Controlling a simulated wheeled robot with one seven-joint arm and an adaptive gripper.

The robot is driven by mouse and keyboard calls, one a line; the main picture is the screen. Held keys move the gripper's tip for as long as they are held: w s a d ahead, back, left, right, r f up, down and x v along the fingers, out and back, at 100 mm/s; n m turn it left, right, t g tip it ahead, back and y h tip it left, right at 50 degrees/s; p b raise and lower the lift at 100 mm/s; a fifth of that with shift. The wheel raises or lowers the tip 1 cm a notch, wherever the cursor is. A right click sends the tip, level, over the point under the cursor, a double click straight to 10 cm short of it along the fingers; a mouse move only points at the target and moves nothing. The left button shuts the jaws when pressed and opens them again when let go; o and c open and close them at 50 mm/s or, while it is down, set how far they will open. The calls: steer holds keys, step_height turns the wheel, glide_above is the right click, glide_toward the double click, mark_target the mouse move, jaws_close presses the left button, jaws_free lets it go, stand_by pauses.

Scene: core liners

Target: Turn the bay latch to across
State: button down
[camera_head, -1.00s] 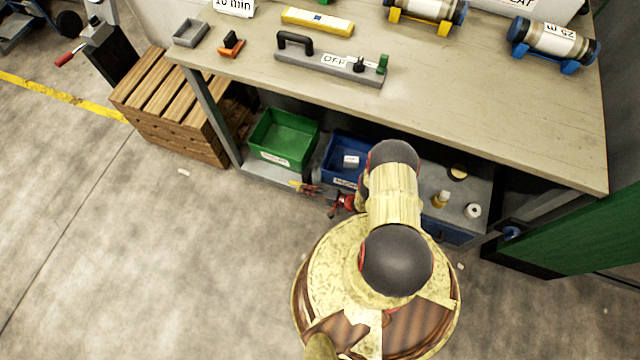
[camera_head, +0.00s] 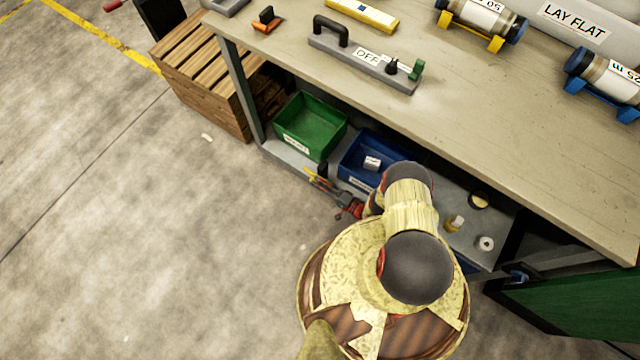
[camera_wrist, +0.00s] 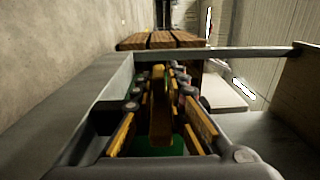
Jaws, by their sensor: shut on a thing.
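A blue knob (camera_head: 519,277) on a dark bracket at the lower right, by a green panel, looks like the bay latch. I cannot tell which way it is turned. My gripper (camera_head: 318,183) is low in front of the bench's lower shelf, near the green bin, well left of that knob. In the wrist view my gripper (camera_wrist: 160,125) has its yellow fingers on either side of a yellow-brown bar (camera_wrist: 160,100) and is shut on it. What the bar belongs to is unclear. My arm hides part of the shelf.
A green bin (camera_head: 311,126) and a blue bin (camera_head: 352,181) stand on the lower shelf. A wooden crate (camera_head: 200,75) is left of the bench (camera_head: 490,130). Small parts, including a white roll (camera_head: 485,243), lie right of my arm. The floor at left is mostly clear.

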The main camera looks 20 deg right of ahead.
steer(key=shift+s+a+f, duration=0.1)
steer(key=shift+s+f, duration=0.05)
steer(key=shift+f, duration=0.05)
steer(key=c, duration=1.8)
jaws_free()
steer(key=shift+r, duration=0.1)
steer(key=shift+c, duration=0.2)
steer(key=shift+w+r, duration=0.15)
steer(key=shift+w, duration=0.05)
steer(key=shift+r, duration=1.1)
steer(key=o, duration=1.1)
step_height(320, 180, up, 6)
steer(key=shift+w+r, duration=0.15)
steer(key=shift+o, duration=0.3)
steer(key=shift+r, duration=0.7)
steer(key=c, duration=1.2)
steer(key=shift+o, duration=0.2)
